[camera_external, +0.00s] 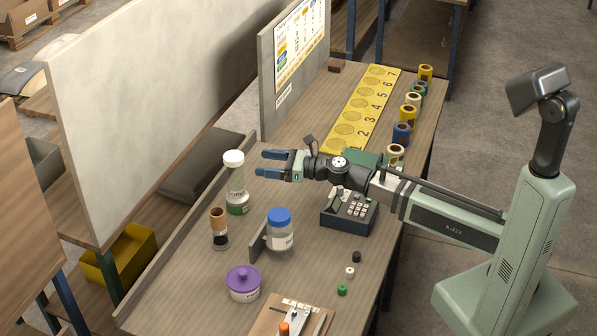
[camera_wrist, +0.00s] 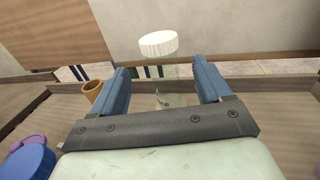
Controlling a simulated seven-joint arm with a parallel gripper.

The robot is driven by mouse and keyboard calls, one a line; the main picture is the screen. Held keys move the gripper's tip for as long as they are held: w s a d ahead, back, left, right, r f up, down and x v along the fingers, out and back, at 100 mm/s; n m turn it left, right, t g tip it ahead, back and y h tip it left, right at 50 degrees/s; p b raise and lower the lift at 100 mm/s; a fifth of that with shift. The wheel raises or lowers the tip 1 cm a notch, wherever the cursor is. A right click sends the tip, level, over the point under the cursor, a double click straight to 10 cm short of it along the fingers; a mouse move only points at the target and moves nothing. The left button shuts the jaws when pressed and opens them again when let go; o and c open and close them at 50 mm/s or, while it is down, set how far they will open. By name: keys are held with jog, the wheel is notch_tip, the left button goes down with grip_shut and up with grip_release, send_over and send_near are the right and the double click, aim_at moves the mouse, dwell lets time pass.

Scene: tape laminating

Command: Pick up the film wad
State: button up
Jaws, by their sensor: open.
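My gripper (camera_external: 267,163) is open above the wooden bench, its two blue fingers pointing left. It also shows in the wrist view (camera_wrist: 160,82), with nothing visibly held between the fingers. I cannot make out a film wad for certain in either view. A tall clear jar with a white lid (camera_external: 235,180) stands upright just left of the fingertips. In the wrist view the clear jar (camera_wrist: 170,72) appears between the fingers and beyond them; whether it holds anything is unclear.
Nearby stand a brown-topped bottle (camera_external: 219,229), a blue-lidded jar (camera_external: 280,231), a purple-lidded tub (camera_external: 243,284) and a keypad device (camera_external: 349,212). A numbered yellow strip (camera_external: 362,108) lies at the back beside several tape rolls. A raised edge borders the bench's left side.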

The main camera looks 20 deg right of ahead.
jog(key=w+d+r+n+h, duration=0.1)
jog(key=w+d+r+n, duration=0.15)
jog(key=w, duration=0.45)
jog(key=w+d+r+n+h, duration=0.1)
jog(key=w+d+r, duration=0.1)
jog(key=w+r, duration=0.35)
jog(key=w+d+r+n+h, duration=0.1)
jog(key=w+d+r+n, duration=0.1)
jog(key=w, duration=0.7)
jog(key=w+d+f+n+g+h, duration=0.2)
jog(key=d+f+n+g+h, duration=0.4)
jog(key=f, duration=0.3)
jog(key=s+d+f+n+g+h, duration=0.3)
jog(key=s+d+g+h, duration=0.1)
jog(key=s+d+h, duration=0.25)
jog(key=shift+m+y, duration=0.25)
jog(key=f, duration=0.8)
jog(key=shift+d+f, duration=0.15)
jog(key=shift+d, duration=0.05)
jog(key=shift+d+f, duration=0.2)
jog(key=shift+f, duration=2.4)
